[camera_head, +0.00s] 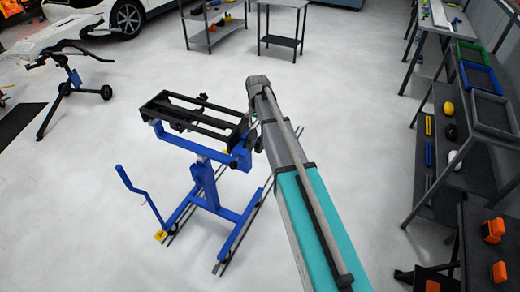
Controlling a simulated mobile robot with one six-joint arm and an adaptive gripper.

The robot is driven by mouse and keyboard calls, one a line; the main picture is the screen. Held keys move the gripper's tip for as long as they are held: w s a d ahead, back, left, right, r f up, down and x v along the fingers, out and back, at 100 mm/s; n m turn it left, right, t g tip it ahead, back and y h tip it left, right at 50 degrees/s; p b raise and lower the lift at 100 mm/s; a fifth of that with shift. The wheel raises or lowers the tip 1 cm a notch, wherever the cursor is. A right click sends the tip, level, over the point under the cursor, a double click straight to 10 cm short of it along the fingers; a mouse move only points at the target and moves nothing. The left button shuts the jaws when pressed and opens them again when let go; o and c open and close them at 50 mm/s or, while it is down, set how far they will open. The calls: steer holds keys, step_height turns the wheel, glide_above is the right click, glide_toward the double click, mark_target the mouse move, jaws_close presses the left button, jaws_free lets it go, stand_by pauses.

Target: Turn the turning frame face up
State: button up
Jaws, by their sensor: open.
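What looks like the turning frame (192,108) is a black rectangular frame with crossbars, lying roughly level on top of a blue wheeled stand (208,187). A blue bracket holds it at its right end. I cannot tell which side is its face. My teal and grey arm reaches up from the bottom right, and its far grey end stands beside the right end of the frame. My gripper is not visible; it seems hidden behind the arm. No contact with the frame can be made out.
A black and blue trestle (72,88) stands at the left. Shelving with coloured trays (481,78) lines the right. Metal tables (282,41) and a white car are at the back. Pale floor around the stand is clear.

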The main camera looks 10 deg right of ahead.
mark_target(258, 150)
steer(key=shift+f, duration=0.1)
step_height(258, 150, down, 14)
steer(key=b, duration=1.3)
steer(key=shift+r+b, duration=0.2)
steer(key=shift+b, duration=0.15)
